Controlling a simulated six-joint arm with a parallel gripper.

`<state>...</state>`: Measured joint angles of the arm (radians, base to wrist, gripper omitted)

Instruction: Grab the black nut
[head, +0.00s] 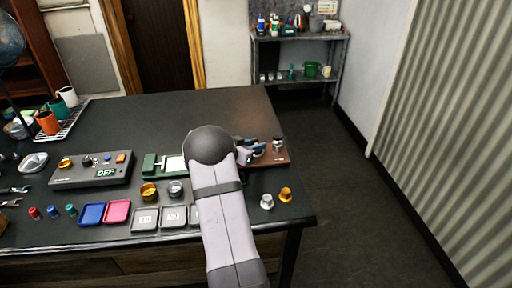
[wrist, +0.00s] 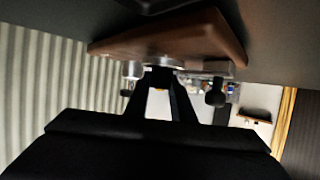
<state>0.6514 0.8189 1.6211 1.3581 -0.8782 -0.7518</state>
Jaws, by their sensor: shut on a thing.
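My gripper (head: 252,150) is low over the brown wooden board (head: 282,158) at the right end of the table. My arm hides part of the board in the head view. In the wrist view, which looks upside down, my gripper's (wrist: 163,76) black fingers reach the board (wrist: 200,40). The fingertips are close together at a dark round piece on the board. They are shut on it, and it appears to be the black nut. The fingers hide most of it, so its colour and shape are hard to tell.
A silver and black piece (head: 278,145) stands on the board's right part. A silver piece (head: 267,202) and a gold piece (head: 285,194) stand near the table's front right corner. Grey trays (head: 145,218) and a control box (head: 92,172) are to the left.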

